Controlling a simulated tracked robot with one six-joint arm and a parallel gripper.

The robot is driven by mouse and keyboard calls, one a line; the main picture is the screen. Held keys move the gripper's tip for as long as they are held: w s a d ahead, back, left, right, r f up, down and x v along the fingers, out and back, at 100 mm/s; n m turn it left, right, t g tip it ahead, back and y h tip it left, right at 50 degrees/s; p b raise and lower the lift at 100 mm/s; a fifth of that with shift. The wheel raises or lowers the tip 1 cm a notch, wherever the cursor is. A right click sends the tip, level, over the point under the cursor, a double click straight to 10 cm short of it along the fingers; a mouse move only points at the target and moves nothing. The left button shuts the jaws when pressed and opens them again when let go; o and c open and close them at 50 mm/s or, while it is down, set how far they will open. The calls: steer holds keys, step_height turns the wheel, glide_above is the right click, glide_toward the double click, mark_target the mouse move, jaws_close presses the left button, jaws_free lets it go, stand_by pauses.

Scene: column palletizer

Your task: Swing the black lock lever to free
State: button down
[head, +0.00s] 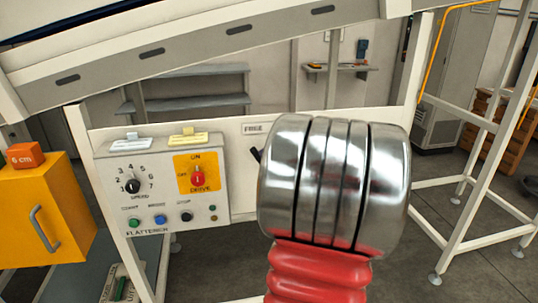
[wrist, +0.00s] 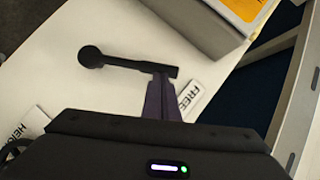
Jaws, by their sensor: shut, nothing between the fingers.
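The black lock lever (wrist: 125,64) lies across the white panel in the wrist view, with its round knob at the left and its bar running right. My gripper (wrist: 164,78) is shut and empty, its dark purple fingers overlapping the bar's right end. I cannot tell whether they touch it. In the head view, only a dark bit of the lever (head: 256,154) shows below the FREE label (head: 254,128); my arm hides the rest and my gripper.
A control box (head: 160,185) with knobs and buttons is mounted left of the lever; its corner also shows at the top of the wrist view (wrist: 205,22). A yellow box (head: 40,215) stands at far left. A conveyor frame (head: 200,45) runs above. White posts stand at right.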

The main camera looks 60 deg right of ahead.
steer(key=shift+w+a+f, duration=0.1)
steer(key=shift+a, duration=0.05)
steer(key=s+r, duration=0.5)
steer(key=s, duration=0.7)
steer(key=shift+s, duration=0.25)
steer(key=shift+w+a, duration=0.1)
